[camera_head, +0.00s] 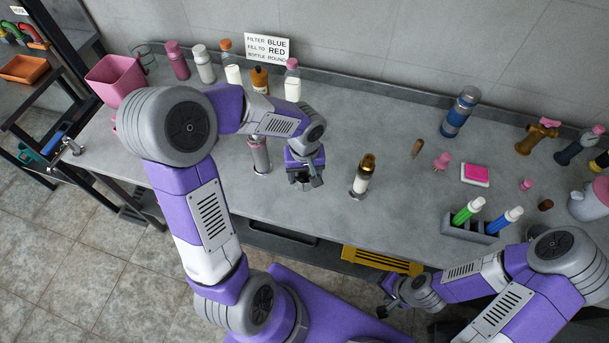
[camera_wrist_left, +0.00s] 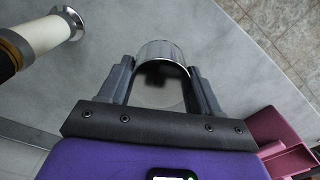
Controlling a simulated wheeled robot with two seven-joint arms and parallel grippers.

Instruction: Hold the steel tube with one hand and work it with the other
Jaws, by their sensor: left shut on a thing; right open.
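My left gripper (camera_head: 305,184) hangs over the middle of the counter. In the left wrist view its two dark fingers stand on either side of a shiny steel tube (camera_wrist_left: 162,52), and it is shut on it. The tube's lower part is dark and unclear there, and in the head view the gripper hides most of it. My right gripper (camera_head: 393,305) is open in front of the counter's front edge, well apart from the tube.
A steel cylinder with a pink band (camera_head: 260,158) stands left. A grey holder (camera_head: 470,233) carries green and blue markers. A blue bottle (camera_head: 460,112) stands behind.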

